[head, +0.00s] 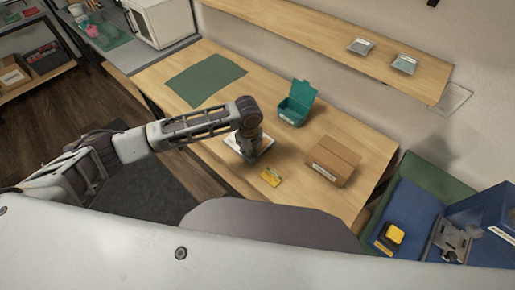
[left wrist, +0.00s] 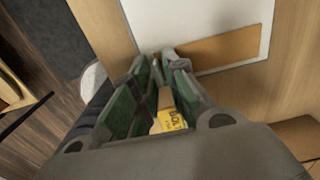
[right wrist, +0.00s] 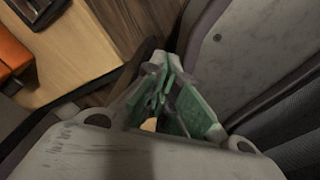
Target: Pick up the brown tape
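A flat brown strip (left wrist: 215,48), which looks like the brown tape, lies on a white board in the left wrist view. I cannot make it out clearly in the head view, where my arm covers part of the board. My left gripper (head: 251,158) is low over the white board (head: 262,146). In the left wrist view its fingers (left wrist: 160,65) stand a little apart, beside the strip and not around it.
A brown cardboard box (head: 333,160) and an open teal box (head: 297,105) stand on the wooden table to the right. A green mat (head: 206,79) lies at the table's left. A shelf (head: 330,38) hangs above. Blue bins (head: 412,217) are at the right.

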